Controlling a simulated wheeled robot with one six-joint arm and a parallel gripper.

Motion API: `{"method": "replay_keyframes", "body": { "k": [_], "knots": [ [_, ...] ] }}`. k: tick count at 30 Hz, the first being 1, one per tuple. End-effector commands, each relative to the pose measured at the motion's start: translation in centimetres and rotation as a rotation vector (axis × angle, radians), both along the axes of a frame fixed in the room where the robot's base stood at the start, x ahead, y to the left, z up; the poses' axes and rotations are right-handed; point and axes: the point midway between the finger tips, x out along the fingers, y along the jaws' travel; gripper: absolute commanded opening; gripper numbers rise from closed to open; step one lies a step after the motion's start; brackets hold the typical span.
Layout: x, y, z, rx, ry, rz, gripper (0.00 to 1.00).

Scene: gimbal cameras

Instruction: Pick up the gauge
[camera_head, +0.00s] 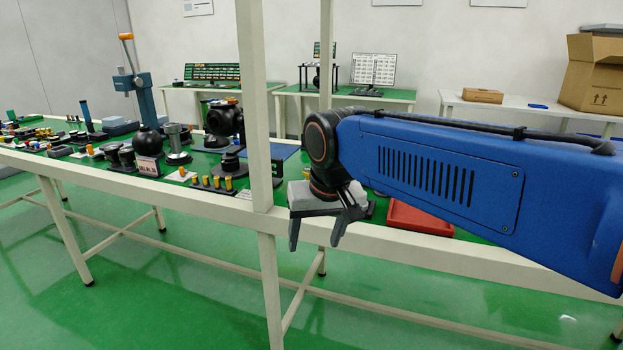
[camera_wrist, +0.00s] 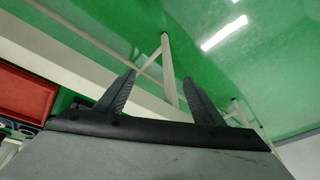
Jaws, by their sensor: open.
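My gripper (camera_head: 315,241) is open and empty. It points down in front of the near edge of the long table, over open floor. In the wrist view both fingers of my gripper (camera_wrist: 160,80) are spread apart, with only a table leg and green floor beyond them. I cannot tell which thing is the gauge. Many small tools and instruments stand on the table (camera_head: 180,196) to the left of my gripper, too small to name surely. My arm and gripper hide part of the tabletop.
A red tray (camera_head: 420,219) lies on the table behind my arm and also shows in the wrist view (camera_wrist: 24,96). A white post (camera_head: 253,100) rises at the table's front edge. A blue stand (camera_head: 140,95) is further left. Green floor (camera_head: 190,290) is clear in front.

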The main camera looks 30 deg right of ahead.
Motion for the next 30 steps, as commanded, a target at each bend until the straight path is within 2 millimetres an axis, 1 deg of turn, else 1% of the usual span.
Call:
{"method": "replay_keyframes", "body": {
  "k": [1, 6, 15, 21, 24, 27, 30],
  "knots": [
    [1.5, -0.5, 1.5, 0.011, 0.014, -0.054, 0.62],
    [5.7, -2.1, 6.0, 0.048, 0.055, -0.25, 0.62],
    [13.2, -5.5, 12.6, 0.094, 0.12, -0.606, 0.62],
    [18.1, -8.3, 15.9, 0.113, 0.153, -0.849, 0.62],
    [20.3, -9.6, 17.1, 0.119, 0.166, -0.963, 0.62],
    [21.9, -10.7, 18.1, 0.123, 0.176, -1.057, 0.62],
    [23.0, -11.4, 18.6, 0.124, 0.182, -1.123, 0.62]
  ]
}}
